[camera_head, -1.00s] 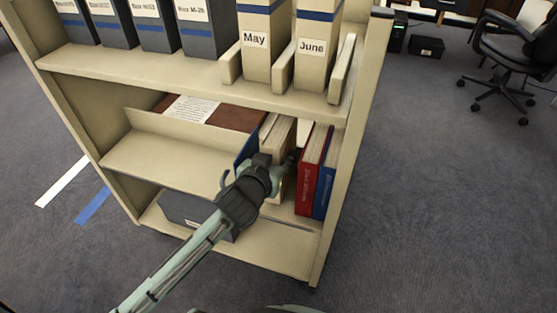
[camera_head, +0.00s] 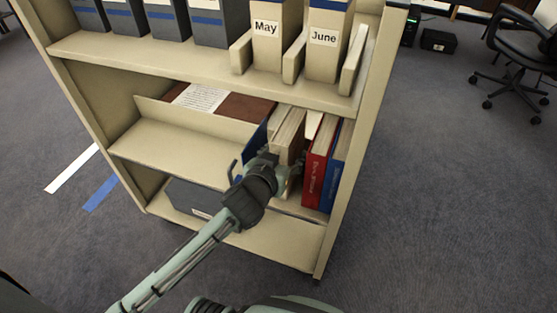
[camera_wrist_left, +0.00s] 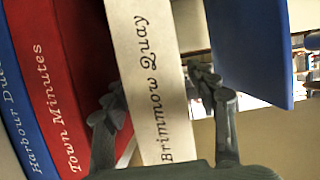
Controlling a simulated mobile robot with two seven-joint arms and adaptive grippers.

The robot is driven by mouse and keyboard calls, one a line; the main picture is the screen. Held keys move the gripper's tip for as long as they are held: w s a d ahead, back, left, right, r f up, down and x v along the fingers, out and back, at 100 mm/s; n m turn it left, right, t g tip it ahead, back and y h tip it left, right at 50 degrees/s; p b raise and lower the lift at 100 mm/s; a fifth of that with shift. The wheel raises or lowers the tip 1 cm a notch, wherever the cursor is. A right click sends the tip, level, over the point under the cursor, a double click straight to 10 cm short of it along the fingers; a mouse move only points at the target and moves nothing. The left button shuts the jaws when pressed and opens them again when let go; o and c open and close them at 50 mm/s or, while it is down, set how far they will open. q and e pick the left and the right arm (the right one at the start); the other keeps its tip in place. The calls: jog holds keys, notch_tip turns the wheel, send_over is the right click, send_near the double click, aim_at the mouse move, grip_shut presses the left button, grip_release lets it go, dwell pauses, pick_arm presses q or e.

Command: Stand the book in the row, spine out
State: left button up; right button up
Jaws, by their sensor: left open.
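The cream book (camera_head: 288,132), with "Brimmow Quay" on its spine (camera_wrist_left: 150,75), stands upright on the middle shelf of the beige bookcase, spine facing out. In the head view it is between a blue upright panel or cover (camera_head: 257,145) on its left and the red "Town Minutes" book (camera_head: 317,170) on its right. A blue "Harbour Dues" book (camera_head: 339,172) stands right of the red one. My left gripper (camera_wrist_left: 160,88) is open, one finger on each side of the cream spine; contact cannot be told. In the head view my left gripper (camera_head: 281,164) hides the spine's lower part. My right gripper is not in view.
A long beige ledge or divider (camera_head: 195,117) and a brown item with a white sheet (camera_head: 200,97) are left of the row. The top shelf holds grey boxes and the May (camera_head: 267,50) and June (camera_head: 324,55) boxes. A grey box (camera_head: 195,197) sits below.

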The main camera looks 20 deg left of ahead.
pick_arm(q)
jog(key=v, duration=1.1)
jog(key=shift+a+r, duration=0.1)
jog(key=shift+a, duration=0.05)
